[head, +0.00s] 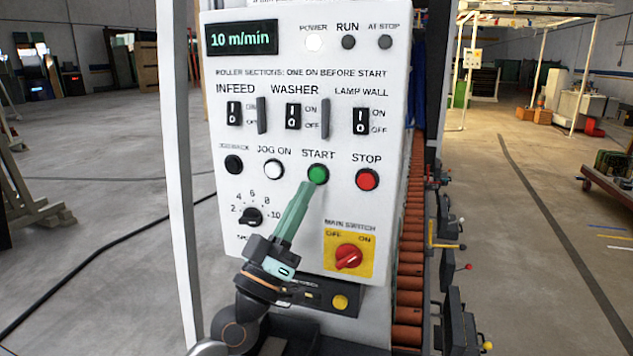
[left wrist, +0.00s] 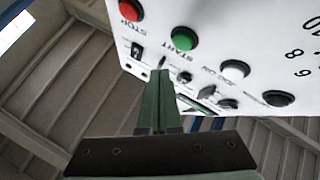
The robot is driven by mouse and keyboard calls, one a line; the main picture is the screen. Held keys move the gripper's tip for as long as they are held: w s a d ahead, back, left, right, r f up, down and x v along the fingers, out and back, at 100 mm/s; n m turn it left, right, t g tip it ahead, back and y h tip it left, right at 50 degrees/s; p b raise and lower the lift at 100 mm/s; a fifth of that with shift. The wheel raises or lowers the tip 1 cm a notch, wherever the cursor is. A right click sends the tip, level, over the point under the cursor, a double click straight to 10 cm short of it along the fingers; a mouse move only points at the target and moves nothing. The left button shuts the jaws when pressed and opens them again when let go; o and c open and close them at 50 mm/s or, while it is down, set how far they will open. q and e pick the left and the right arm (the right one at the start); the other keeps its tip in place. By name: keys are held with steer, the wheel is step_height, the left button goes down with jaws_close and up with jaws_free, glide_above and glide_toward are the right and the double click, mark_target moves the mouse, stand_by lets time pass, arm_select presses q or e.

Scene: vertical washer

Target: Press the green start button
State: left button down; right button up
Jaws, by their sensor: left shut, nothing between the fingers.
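The green start button (head: 318,174) is on the white control panel (head: 300,210), under the label START, between the white jog button (head: 273,169) and the red stop button (head: 367,179). It also shows in the left wrist view (left wrist: 184,38). My left gripper (head: 305,188) is shut and empty, its green fingers pointing up at the panel. In the head view its tips appear just below and left of the start button. In the left wrist view the fingertips (left wrist: 158,75) appear apart from the button. I cannot tell whether the tips touch the panel. My right gripper is not in view.
A yellow main switch plate with a red knob (head: 348,257) sits below the stop button. A speed dial (head: 250,216) is at lower left. Three roller-section switches are above. Orange rollers (head: 409,280) run behind the panel on the right. Open floor lies on both sides.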

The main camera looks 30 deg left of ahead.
mark_target(320, 171)
arm_select(q)
steer(key=shift+w+a, duration=0.2)
steer(key=shift+w, duration=0.5)
steer(key=shift+w+a, duration=0.15)
steer(key=shift+w, duration=0.55)
steer(key=shift+h, duration=0.3)
stand_by(0.7)
steer(key=shift+w+a, duration=0.1)
steer(key=shift+w, duration=0.3)
steer(key=shift+w+a+b, duration=0.1)
steer(key=shift+w+b, duration=0.3)
steer(key=shift+w, duration=0.1)
stand_by(0.6)
steer(key=shift+s, duration=0.2)
steer(key=shift+s+d+p, duration=0.2)
steer(key=shift+s+p, duration=0.3)
steer(key=shift+s, duration=0.25)
